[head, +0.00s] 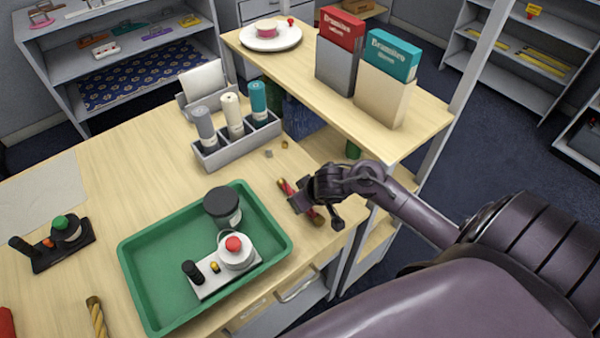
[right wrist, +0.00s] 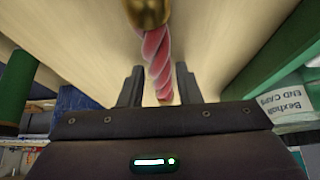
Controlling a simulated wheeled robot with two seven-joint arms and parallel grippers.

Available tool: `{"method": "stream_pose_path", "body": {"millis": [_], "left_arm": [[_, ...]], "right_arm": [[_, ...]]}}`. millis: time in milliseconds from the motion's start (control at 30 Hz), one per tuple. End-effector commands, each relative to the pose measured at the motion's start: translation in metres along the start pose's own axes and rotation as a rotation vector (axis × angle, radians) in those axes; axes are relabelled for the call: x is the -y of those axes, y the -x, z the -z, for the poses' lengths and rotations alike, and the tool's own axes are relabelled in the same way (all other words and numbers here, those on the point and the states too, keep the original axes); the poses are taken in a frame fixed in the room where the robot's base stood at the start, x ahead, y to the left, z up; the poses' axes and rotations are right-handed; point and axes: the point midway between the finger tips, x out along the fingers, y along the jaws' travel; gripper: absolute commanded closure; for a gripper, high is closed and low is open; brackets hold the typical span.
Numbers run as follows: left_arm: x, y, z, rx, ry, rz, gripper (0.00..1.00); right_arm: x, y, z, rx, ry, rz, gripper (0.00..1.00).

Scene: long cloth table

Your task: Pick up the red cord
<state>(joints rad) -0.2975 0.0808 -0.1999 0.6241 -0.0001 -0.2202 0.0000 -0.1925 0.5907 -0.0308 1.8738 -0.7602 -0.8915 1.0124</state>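The red cord (head: 284,187) is a short twisted length with brass-coloured ends. It lies on the wooden table, right of the green tray, near the table's right edge. My right gripper (head: 318,208) is over it and hides its middle in the head view. In the right wrist view the red cord (right wrist: 158,62) runs between the two dark fingers (right wrist: 159,86), with a brass end at the top. The fingers are apart, with a gap on each side of the cord. My left gripper is not in view.
The green tray (head: 135,262) holds a dark jar and a small white device. A grey rack (head: 238,146) with several bottles stands behind. A raised shelf (head: 310,92) with two boxes (head: 340,50) and a plate rises beyond the gripper. A tan cord (head: 97,316) lies front left.

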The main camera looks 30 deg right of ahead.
Motion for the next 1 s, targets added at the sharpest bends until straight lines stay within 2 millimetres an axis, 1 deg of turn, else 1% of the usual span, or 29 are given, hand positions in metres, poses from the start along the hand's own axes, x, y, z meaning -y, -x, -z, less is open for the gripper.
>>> {"method": "stream_pose_path", "body": {"millis": [33,200,467,567,800,900,1000], "left_arm": [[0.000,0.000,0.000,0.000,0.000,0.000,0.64],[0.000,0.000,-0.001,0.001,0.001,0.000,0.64],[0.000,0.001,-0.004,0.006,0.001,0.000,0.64],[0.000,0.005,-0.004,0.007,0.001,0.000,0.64],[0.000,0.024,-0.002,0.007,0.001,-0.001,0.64],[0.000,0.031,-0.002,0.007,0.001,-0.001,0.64],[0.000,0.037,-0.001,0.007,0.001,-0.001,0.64]], "right_arm": [[0.000,0.000,0.000,0.000,0.000,0.000,0.76],[0.000,0.000,0.000,0.000,0.000,0.000,0.98],[0.000,0.003,0.002,-0.001,-0.001,0.001,0.99],[0.001,0.012,0.008,-0.003,-0.001,0.002,0.99],[0.000,0.057,0.034,-0.005,-0.001,0.001,0.99],[0.000,0.072,0.042,-0.004,0.000,0.000,0.99],[0.000,0.082,0.048,-0.003,-0.001,0.001,0.99]]}}
